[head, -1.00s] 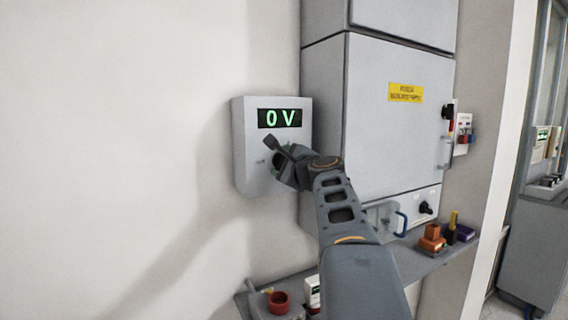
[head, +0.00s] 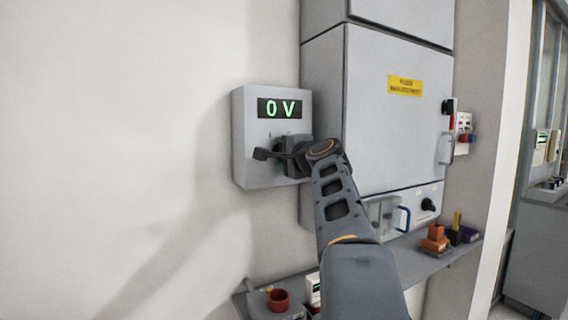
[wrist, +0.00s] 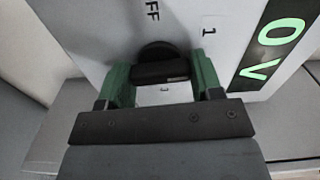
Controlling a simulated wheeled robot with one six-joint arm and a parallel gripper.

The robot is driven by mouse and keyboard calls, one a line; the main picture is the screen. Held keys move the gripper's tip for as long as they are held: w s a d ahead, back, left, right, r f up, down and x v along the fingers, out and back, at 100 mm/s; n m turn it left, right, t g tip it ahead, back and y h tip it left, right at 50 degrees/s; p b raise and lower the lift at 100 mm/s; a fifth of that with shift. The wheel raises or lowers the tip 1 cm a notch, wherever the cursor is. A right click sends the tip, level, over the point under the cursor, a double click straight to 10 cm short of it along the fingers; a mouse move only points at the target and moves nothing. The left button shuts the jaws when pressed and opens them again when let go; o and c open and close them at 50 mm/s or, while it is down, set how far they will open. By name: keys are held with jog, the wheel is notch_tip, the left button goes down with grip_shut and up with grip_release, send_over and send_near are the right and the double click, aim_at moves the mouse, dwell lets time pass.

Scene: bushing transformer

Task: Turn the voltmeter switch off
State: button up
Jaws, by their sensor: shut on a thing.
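The voltmeter (head: 246,170) is a light grey box on the wall, with a green "0 V" on its dark display (head: 280,108). Its switch (wrist: 158,72) is a black knob with a round base, seen in the wrist view. My gripper (wrist: 162,76) has its two green fingers on either side of the knob and is shut on it. The letters "FF" and a "1" are printed on the panel around the knob. In the head view my gripper (head: 290,158) is at the box front below the display and hides the knob.
A tall grey cabinet (head: 385,130) with a yellow label stands right beside the voltmeter. The wall left of the voltmeter is bare.

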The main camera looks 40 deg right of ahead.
jog(key=n+b, duration=0.1)
jog(key=n, duration=0.1)
jog(key=n+b, duration=0.1)
jog(key=n, duration=0.1)
jog(key=shift+f+n+b, duration=0.2)
jog(key=shift+n+b, duration=0.2)
jog(key=n+b, duration=0.2)
jog(key=n, duration=0.1)
jog(key=shift+n, duration=0.3)
jog(key=n+b, duration=0.1)
jog(key=n, duration=0.3)
jog(key=shift+b, duration=0.3)
jog(key=n+b, duration=0.1)
jog(key=n, duration=0.3)
jog(key=shift+r, duration=0.15)
jog(key=shift+n, duration=0.5)
jog(key=o, duration=0.9)
jog(key=s+b, duration=0.1)
jog(key=s, duration=0.3)
jog(key=s+a+b, duration=0.1)
jog(key=s, duration=0.4)
jog(key=s+a+b, duration=0.1)
jog(key=s, duration=0.3)
jog(key=shift+s, duration=0.35)
